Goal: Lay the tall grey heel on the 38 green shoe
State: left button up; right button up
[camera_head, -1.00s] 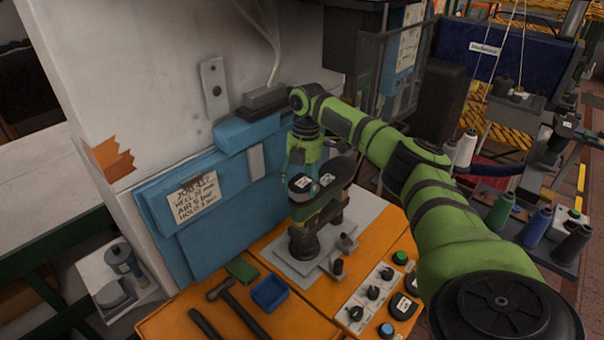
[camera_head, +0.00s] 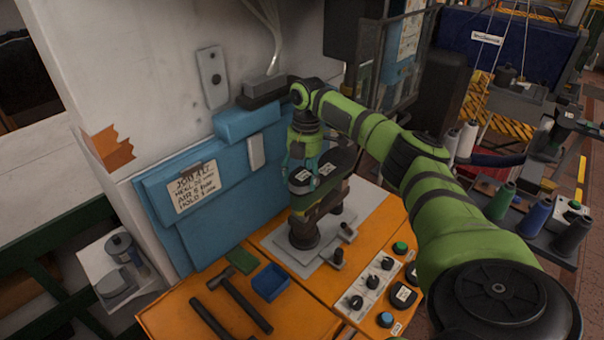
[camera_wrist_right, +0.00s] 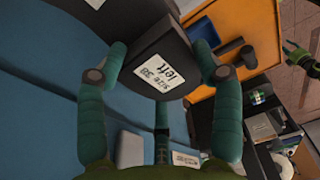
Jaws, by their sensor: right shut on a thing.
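The green shoe (camera_head: 327,203) is mounted sole up on a dark post with a grey base plate, in the middle of the head view. Its dark sole carries a white label. My right gripper (camera_head: 301,170) is over the near-left end of the shoe. Whether heel and shoe touch is hidden.
The orange bench (camera_head: 190,290) carries a hammer (camera_head: 245,300), a blue tray (camera_head: 271,282), a green block (camera_head: 241,262) and a control panel (camera_head: 370,285). A blue machine housing (camera_head: 215,205) stands close behind the post. Thread spools are on the right.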

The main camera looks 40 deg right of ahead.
jog(key=o, duration=1.3)
jog(key=shift+c, duration=0.2)
notch_tip(320, 180, up, 12)
jog(key=d, duration=0.1)
jog(key=shift+w+f, duration=0.1)
jog(key=shift+w, duration=0.05)
